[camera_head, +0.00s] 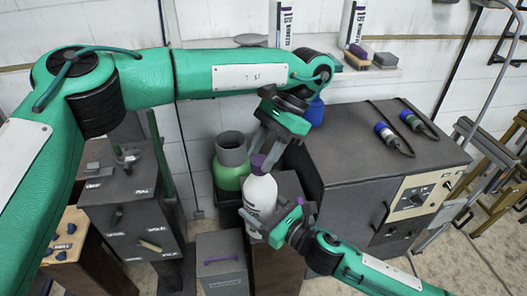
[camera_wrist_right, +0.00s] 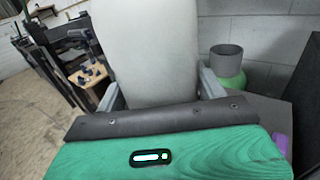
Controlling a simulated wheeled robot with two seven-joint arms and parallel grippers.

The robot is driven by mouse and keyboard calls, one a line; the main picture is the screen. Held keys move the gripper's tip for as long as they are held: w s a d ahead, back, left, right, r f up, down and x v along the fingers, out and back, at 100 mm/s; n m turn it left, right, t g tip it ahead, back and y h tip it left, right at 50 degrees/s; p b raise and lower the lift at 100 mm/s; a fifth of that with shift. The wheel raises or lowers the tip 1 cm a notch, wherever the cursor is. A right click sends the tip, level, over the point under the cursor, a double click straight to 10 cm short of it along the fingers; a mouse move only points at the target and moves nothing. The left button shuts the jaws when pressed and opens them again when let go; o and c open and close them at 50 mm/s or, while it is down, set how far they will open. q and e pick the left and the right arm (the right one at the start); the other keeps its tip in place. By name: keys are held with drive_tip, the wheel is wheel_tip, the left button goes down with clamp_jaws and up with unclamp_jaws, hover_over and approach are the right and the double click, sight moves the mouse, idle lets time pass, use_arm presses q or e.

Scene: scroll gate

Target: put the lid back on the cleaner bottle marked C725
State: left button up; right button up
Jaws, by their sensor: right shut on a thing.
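A white bottle (camera_head: 260,193) stands roughly upright above a dark brown cabinet. My right gripper (camera_head: 272,221) is shut around its body. In the right wrist view the pale bottle body (camera_wrist_right: 148,50) fills the space between the fingers of my right gripper (camera_wrist_right: 162,92). A purple lid (camera_head: 258,162) is at the bottle's top; whether it is seated or just above the neck is unclear. My left gripper (camera_head: 264,150) points down right at the lid, and its fingers partly hide it. Whether they grip the lid is unclear. The mark C725 is not readable.
A green canister (camera_head: 231,176) with a grey collar stands close behind the bottle. A grey box (camera_head: 221,262) is at the lower left. White bottles stand on the wall ledge.

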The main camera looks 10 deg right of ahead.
use_arm(q)
drive_tip(key=o, duration=0.4)
drive_tip(key=shift+c, duration=0.2)
drive_tip(key=shift+r, duration=2.35)
drive_tip(key=shift+c, duration=0.3)
